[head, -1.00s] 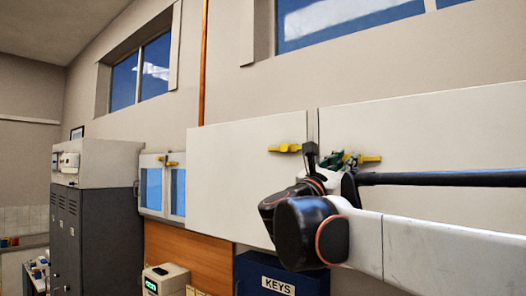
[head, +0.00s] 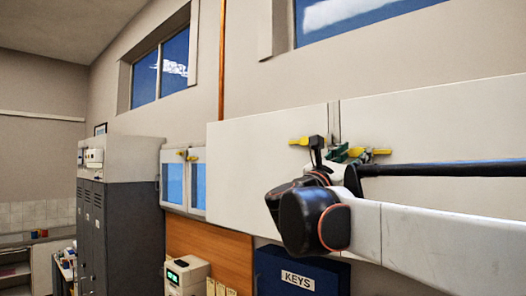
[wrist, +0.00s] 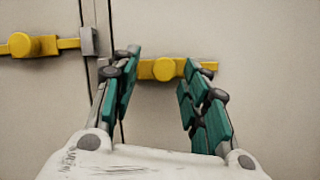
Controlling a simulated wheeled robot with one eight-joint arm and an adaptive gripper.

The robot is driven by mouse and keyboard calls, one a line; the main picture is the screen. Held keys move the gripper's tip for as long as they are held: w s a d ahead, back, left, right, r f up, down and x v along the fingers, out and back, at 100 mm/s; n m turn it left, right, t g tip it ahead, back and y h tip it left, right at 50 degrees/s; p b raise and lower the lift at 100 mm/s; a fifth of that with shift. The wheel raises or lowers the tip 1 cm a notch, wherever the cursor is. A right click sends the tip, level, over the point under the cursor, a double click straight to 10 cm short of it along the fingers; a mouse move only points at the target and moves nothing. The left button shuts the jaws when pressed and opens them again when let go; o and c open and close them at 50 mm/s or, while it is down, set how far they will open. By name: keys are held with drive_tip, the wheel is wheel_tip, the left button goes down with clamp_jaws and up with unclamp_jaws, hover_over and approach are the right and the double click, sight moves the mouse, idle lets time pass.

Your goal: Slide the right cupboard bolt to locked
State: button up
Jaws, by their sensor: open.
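The right cupboard bolt is a yellow bar with a round knob (wrist: 165,69) on a pale door; its right end also shows in the head view (head: 382,152). My gripper (wrist: 157,75) is open, with green-padded fingers on either side of the knob; it also shows in the head view (head: 340,153). The right finger is close to the knob; I cannot tell whether it touches. The left finger overlaps the door gap and hides the bar's left end. A grey keeper (wrist: 88,41) sits at the gap, beside the left bolt (wrist: 22,45), another yellow bar and knob.
A blue KEYS box (head: 298,274) is below the cupboard (head: 255,170). A smaller cupboard with blue panes (head: 173,183) and grey lockers (head: 120,220) stand to the left. The door surface around the bolts is otherwise flat and clear.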

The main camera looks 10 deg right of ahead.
drive_tip(key=v, duration=1.2)
drive_tip(key=shift+w, duration=0.1)
drive_tip(key=s+d+f+m+g+y+b, duration=0.1)
drive_tip(key=s+d+f+m+y+b, duration=0.35)
drive_tip(key=f, duration=0.95)
drive_tip(key=s+d+f+m+g+y+b, duration=0.15)
drive_tip(key=f+b, duration=0.55)
drive_tip(key=f, duration=0.7)
drive_tip(key=s+d+f+m+g+y+b, duration=0.25)
drive_tip(key=f+b, duration=0.35)
drive_tip(key=f, duration=0.8)
drive_tip(key=s+a+f+m+y+b, duration=0.3)
drive_tip(key=a+f+m+b, duration=0.1)
drive_tip(key=f, duration=0.8)
drive_tip(key=s+a+f+m+y+b, duration=0.3)
drive_tip(key=f+b, duration=0.4)
drive_tip(key=f, duration=0.5)
drive_tip(key=s+a+f+m+y+b, duration=0.3)
drive_tip(key=a+f+m+y+b, duration=0.1)
drive_tip(key=f, duration=0.8)
drive_tip(key=shift+s+a+f+m+b, duration=0.15)
drive_tip(key=shift+s+a+m+b, duration=0.2)
drive_tip(key=shift+a+m+b, duration=0.45)
